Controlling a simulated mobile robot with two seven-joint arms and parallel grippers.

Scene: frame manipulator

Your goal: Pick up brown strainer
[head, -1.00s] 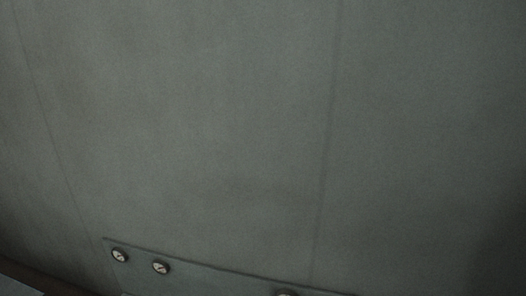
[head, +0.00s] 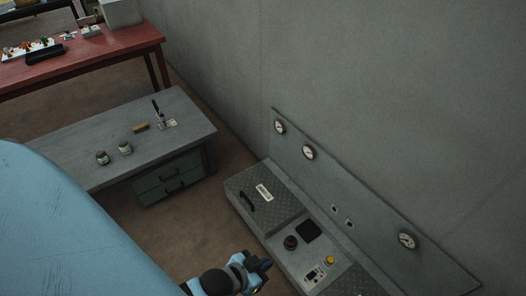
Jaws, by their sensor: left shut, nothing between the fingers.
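I cannot make out a brown strainer for certain in the head view. A small brown item (head: 140,127) lies on the grey desk (head: 90,141), too small to identify. My left gripper (head: 262,266) is at the bottom centre, in front of the grey console. It is shut and empty, well apart from the desk in the picture. My right gripper is out of view.
A red table (head: 100,62) with small items is at the upper left.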

